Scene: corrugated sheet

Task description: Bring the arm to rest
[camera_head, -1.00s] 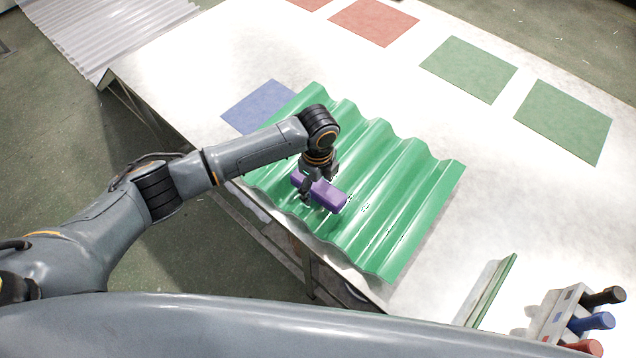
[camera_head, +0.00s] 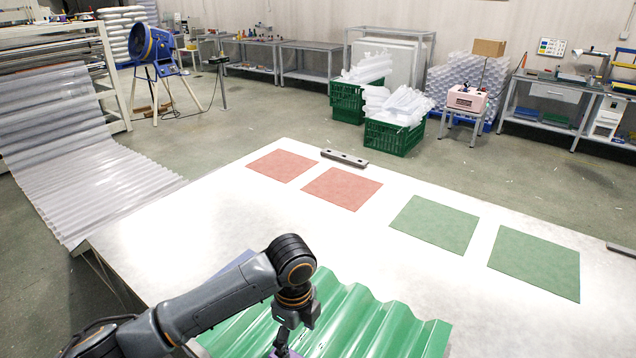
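My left arm comes in from the lower left in the head view. Its gripper (camera_head: 283,343) points down over the green corrugated sheet (camera_head: 375,328) at the bottom edge of the picture. A sliver of a purple block (camera_head: 290,353) shows right at its fingers. The fingertips and most of the block are cut off, so I cannot tell whether the fingers close on it. The green sheet lies on the white table (camera_head: 215,215), its near part out of view. My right gripper is not in view.
Two red squares (camera_head: 342,188) and two green squares (camera_head: 535,262) lie flat on the table. A blue square (camera_head: 238,262) is mostly hidden behind my arm. A grey bar (camera_head: 344,158) lies at the far edge. Clear corrugated sheeting (camera_head: 85,165) slopes down at the left.

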